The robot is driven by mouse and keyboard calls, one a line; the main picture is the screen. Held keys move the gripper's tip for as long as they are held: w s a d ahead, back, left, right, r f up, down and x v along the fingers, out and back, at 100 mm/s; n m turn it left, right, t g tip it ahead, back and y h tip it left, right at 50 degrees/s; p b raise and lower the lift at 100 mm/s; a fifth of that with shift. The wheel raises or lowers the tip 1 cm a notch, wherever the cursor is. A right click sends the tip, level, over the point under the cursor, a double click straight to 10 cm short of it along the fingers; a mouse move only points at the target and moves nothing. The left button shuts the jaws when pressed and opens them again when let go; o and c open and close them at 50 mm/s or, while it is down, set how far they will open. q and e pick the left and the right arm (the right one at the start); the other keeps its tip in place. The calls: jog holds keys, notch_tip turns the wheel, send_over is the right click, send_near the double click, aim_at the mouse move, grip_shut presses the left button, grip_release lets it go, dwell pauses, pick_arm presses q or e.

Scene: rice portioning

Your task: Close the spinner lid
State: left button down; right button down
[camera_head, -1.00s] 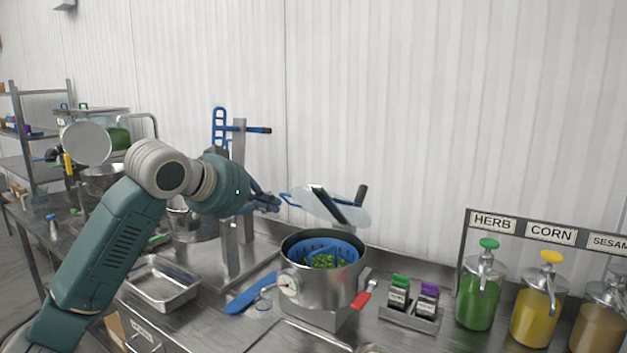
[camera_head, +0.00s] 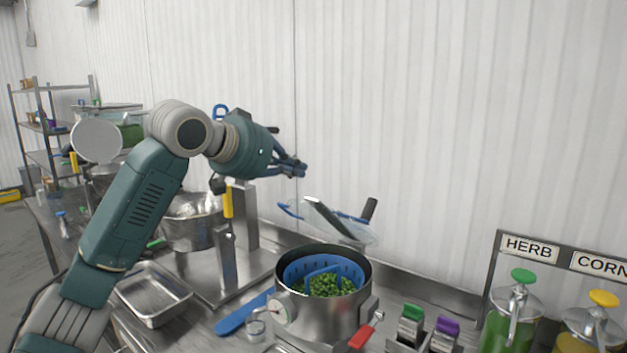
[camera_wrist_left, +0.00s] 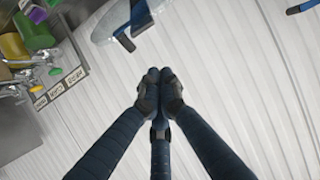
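The spinner (camera_head: 322,318) is a steel pot with a blue slotted basket (camera_head: 346,268) holding green leaves or pieces. Its clear lid (camera_head: 350,230), with a blue rim and a dark bar across it, stands tilted up above the back of the pot, so the pot is open. My left gripper (camera_head: 303,170) is up and to the left of the lid, apart from it. In the left wrist view its fingertips (camera_wrist_left: 154,76) are together with nothing between them, and the lid (camera_wrist_left: 112,20) shows beyond them at the top. My right gripper is not in view.
A blue-handled tool (camera_head: 240,314) lies left of the pot. A red handle (camera_head: 361,337) sticks out at its front right. Small green- and purple-topped containers (camera_head: 411,322) and pump jars (camera_head: 513,310) stand to the right. A steel tray (camera_head: 152,292) lies left. A wall stands behind.

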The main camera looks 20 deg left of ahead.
pick_arm(q)
jog(key=w+p, duration=0.1)
jog(key=p, duration=0.3)
send_over(310, 202)
jog(key=w+d, duration=0.1)
jog(key=w, duration=0.2)
notch_tip(310, 202, down, 3)
jog(key=shift+s+f, duration=0.15)
jog(key=shift+s+a+f+p, duration=0.15)
jog(key=shift+s+a+f, duration=0.05)
jog(key=shift+s+f, duration=0.4)
jog(key=shift+s+a+f+p, duration=0.2)
jog(key=shift+s+f, duration=0.25)
jog(key=shift+f, duration=0.15)
jog(key=shift+s+a+f, duration=0.2)
jog(key=shift+s+a, duration=0.05)
jog(key=shift+s, duration=0.2)
jog(key=shift+w+d+f, duration=0.2)
jog(key=shift+f, duration=0.1)
